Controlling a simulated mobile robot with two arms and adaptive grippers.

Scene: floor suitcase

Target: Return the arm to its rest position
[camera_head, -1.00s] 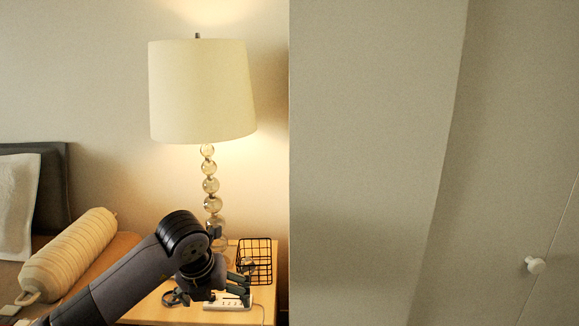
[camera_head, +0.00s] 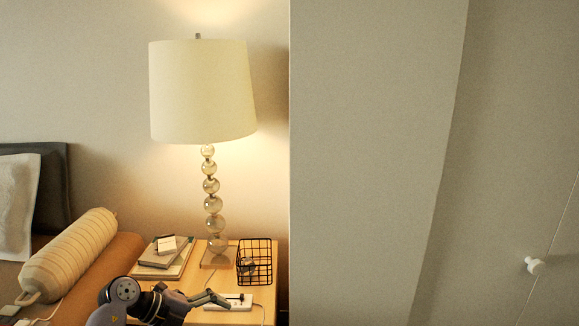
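My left arm comes in low from the bottom left, in front of the wooden nightstand (camera_head: 262,297). My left gripper (camera_head: 222,300) is at the nightstand's front part, by a white power strip (camera_head: 236,303). Its fingers point right and overlap the strip in the picture; I cannot tell if they touch it. Nothing is clearly seen held between them, and how far apart they are does not show. My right arm and gripper are not in view.
On the nightstand stand a lit lamp (camera_head: 204,95), stacked books (camera_head: 163,262) with a small white box on top, and a black wire basket (camera_head: 254,262). A bolster (camera_head: 70,255) lies on the bed at left. A pale cabinet door with a knob (camera_head: 535,265) is at right.

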